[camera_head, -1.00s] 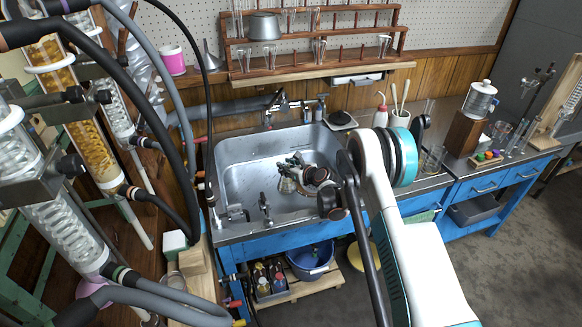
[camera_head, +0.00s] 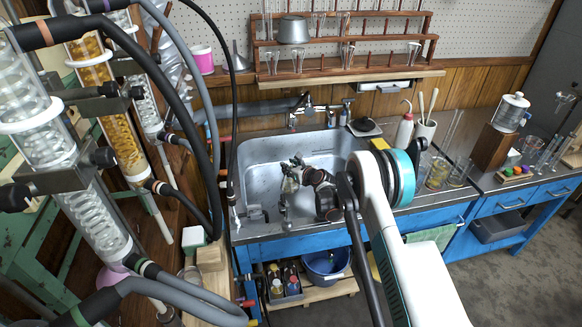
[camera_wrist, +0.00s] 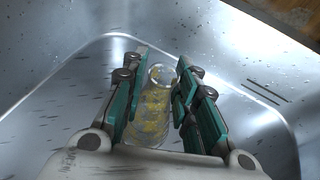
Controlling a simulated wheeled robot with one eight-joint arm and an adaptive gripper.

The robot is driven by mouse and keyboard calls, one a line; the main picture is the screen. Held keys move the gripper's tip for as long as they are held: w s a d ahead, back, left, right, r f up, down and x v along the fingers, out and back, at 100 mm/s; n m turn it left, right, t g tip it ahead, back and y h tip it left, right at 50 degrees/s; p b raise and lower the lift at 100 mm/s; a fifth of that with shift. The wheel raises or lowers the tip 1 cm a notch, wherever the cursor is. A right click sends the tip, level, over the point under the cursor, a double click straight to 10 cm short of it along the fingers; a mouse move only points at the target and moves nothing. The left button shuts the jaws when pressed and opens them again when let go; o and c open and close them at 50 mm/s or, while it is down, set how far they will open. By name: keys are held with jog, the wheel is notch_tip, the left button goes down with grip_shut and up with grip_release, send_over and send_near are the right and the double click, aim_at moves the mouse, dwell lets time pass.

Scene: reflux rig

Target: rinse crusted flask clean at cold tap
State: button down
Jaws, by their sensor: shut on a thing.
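The flask (camera_wrist: 154,108) is clear glass with yellow crust on its wall. It sits between the two green fingers of my gripper (camera_wrist: 157,90), which is shut on it. Whether the flask touches the basin floor I cannot tell. The cold tap (camera_head: 308,108) stands at the back edge of the sink, behind my gripper. No water stream is visible.
Front fittings (camera_head: 285,218) stand at the sink's near edge. A white wash bottle (camera_head: 404,130) and a beaker of tools (camera_head: 424,133) stand right of the sink. Tall glass columns and hoses (camera_head: 110,120) crowd the left. A wooden glassware rack (camera_head: 345,45) hangs above.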

jog(key=shift+f, duration=0.1)
jog(key=c, duration=1.2)
grip_release()
jog(key=shift+f, duration=0.1)
